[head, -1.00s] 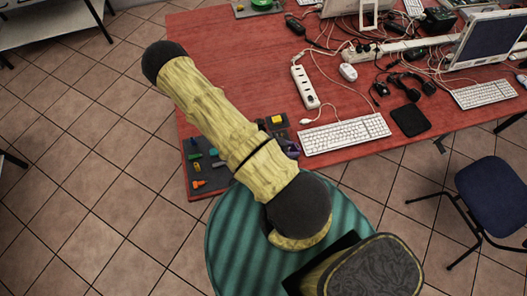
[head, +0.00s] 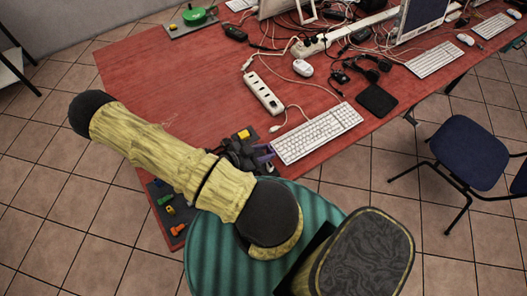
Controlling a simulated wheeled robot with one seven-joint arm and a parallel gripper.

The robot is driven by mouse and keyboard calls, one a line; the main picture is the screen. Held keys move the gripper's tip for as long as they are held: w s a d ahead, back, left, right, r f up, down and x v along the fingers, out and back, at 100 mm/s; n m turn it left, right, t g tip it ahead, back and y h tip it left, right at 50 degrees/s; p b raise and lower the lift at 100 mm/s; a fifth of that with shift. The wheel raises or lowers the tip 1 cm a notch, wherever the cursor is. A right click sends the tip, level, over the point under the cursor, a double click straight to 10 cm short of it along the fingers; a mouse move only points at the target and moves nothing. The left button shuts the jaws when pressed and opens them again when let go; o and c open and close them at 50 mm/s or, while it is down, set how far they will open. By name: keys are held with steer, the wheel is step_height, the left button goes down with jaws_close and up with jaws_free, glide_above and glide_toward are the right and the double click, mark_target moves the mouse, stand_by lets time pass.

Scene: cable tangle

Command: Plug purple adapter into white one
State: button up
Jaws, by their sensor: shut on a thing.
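My gripper (head: 251,156) shows as a dark shape just beyond my arm, low over the table's near edge and left of the keyboard. It is shut on a small purple thing (head: 265,154), which looks like the purple adapter. My arm hides part of the gripper, and the exact grip is too small to make out. A white power strip (head: 264,92) with several sockets lies on the red table, beyond the gripper and apart from it. A second white strip (head: 340,33) lies farther back among cables. I cannot tell which one is the white adapter.
A white keyboard (head: 316,134) lies right of the gripper, with a black pad (head: 377,100) beyond it. A dark board with small coloured pieces (head: 171,208) is at the near left. The red table (head: 150,85) is clear at left.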

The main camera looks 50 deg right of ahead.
steer(key=shift+f, duration=0.1)
steer(key=shift+f+b, duration=1.75)
steer(key=shift+f, duration=0.55)
steer(key=shift+f+b, duration=1.05)
steer(key=shift+f, duration=0.05)
steer(key=o, duration=1.2)
steer(key=shift+c, duration=0.2)
steer(key=shift+a, duration=0.15)
steer(key=b+v, duration=0.2)
steer(key=v, duration=1.5)
